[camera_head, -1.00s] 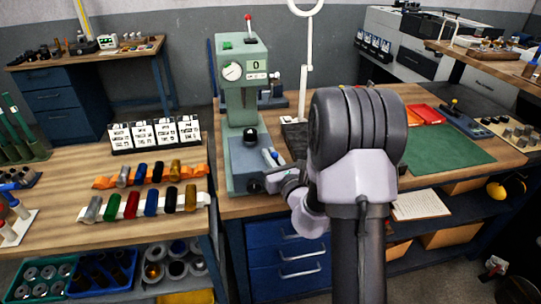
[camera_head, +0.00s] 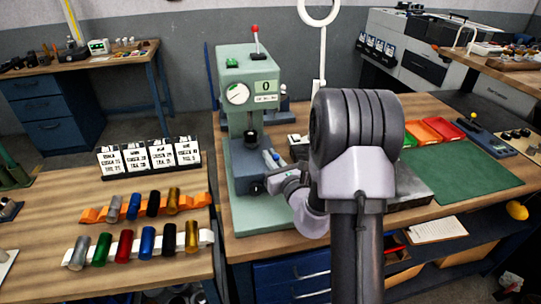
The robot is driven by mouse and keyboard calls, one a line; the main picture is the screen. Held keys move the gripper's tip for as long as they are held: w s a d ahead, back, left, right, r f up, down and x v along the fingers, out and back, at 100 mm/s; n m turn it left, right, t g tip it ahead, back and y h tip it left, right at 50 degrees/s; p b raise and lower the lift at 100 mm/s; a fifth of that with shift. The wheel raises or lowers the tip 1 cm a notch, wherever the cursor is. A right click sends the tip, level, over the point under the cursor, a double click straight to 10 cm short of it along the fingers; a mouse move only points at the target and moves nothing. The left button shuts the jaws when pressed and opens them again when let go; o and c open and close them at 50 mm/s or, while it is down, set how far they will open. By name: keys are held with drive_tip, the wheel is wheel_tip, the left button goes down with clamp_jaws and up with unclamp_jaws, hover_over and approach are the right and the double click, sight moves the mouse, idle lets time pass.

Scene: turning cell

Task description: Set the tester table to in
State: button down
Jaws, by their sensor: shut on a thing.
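The tester is a pale green press with a round gauge (camera_head: 237,94), a display reading 0 and a red-tipped lever on top. Its dark blue-grey tester table (camera_head: 246,160) sits under the ram, set back so that a bare strip of green base (camera_head: 262,217) shows in front. A dark round knob (camera_head: 256,189) is on the table's front. My gripper (camera_head: 268,184) reaches in from the right and is shut on this knob. My arm hides part of the gripper and the table's right side.
On the left bench, coloured cylinders lie on an orange rack (camera_head: 92,215) and a white rack (camera_head: 206,238), with label cards (camera_head: 150,157) behind. Right of my arm are a green mat (camera_head: 470,172) and orange and red trays (camera_head: 442,128).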

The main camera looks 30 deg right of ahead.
drive_tip(key=shift+w+d+r, duration=0.1)
drive_tip(key=shift+d+r, duration=0.05)
drive_tip(key=shift+r, duration=0.3)
drive_tip(key=c, duration=1.5)
unclamp_jaws()
drive_tip(key=shift+s+f, duration=0.25)
drive_tip(key=s, duration=0.8)
drive_tip(key=shift+s+a, duration=0.35)
drive_tip(key=shift+a, duration=0.05)
drive_tip(key=s+p, duration=0.2)
drive_tip(key=p, duration=0.2)
drive_tip(key=s+p, duration=0.3)
drive_tip(key=p, duration=0.1)
drive_tip(key=s+p, duration=0.3)
drive_tip(key=shift+s+a+p, duration=0.25)
drive_tip(key=shift+a+p, duration=0.15)
